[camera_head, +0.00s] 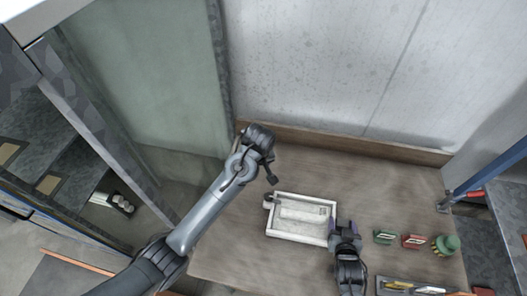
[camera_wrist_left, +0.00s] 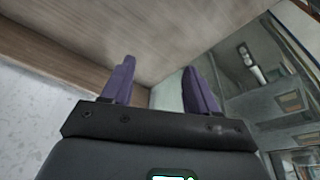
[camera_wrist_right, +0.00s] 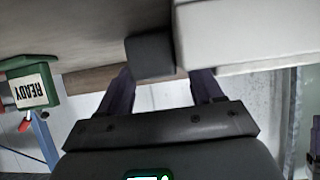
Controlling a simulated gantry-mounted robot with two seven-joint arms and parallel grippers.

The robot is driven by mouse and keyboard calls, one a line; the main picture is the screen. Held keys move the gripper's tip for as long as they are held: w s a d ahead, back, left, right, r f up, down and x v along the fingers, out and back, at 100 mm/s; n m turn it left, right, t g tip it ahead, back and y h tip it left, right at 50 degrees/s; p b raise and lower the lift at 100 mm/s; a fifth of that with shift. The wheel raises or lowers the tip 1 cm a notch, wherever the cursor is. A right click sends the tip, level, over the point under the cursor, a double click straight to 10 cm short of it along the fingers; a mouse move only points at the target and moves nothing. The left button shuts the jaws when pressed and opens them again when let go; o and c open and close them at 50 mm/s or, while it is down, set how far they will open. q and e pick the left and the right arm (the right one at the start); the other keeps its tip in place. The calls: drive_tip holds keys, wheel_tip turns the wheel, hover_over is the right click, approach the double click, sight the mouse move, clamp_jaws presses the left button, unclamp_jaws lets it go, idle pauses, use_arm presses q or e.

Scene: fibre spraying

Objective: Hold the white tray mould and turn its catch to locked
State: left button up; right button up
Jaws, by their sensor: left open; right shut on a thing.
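The white tray mould (camera_head: 298,238) lies on the wooden table in the head view. A small dark fitting (camera_head: 270,199) at its back left corner may be the catch; its setting is too small to read. My right gripper (camera_head: 345,226) is at the mould's right edge. In the right wrist view its fingers are shut on a dark block (camera_wrist_right: 151,56) beside the mould's white wall (camera_wrist_right: 240,38). My left gripper (camera_head: 270,172) is raised behind the mould's left end, apart from it. In the left wrist view its purple fingers (camera_wrist_left: 158,64) stand open and empty.
A tray with yellow items (camera_head: 408,288) lies at the front right. The table (camera_head: 370,180) behind the mould is clear.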

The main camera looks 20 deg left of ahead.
drive_tip(key=shift+f, duration=0.1)
use_arm(q)
drive_tip(key=w+a+f+n+g+h, duration=0.1)
drive_tip(key=w+a+n+g+h, duration=0.1)
drive_tip(key=w+a+n, duration=0.1)
drive_tip(key=shift+w+a+f+g, duration=0.3)
drive_tip(key=shift+w+a, duration=0.15)
drive_tip(key=shift+a, duration=0.8)
use_arm(e)
drive_tip(key=o, duration=1.4)
drive_tip(key=shift+o, duration=0.2)
drive_tip(key=shift+s, duration=0.1)
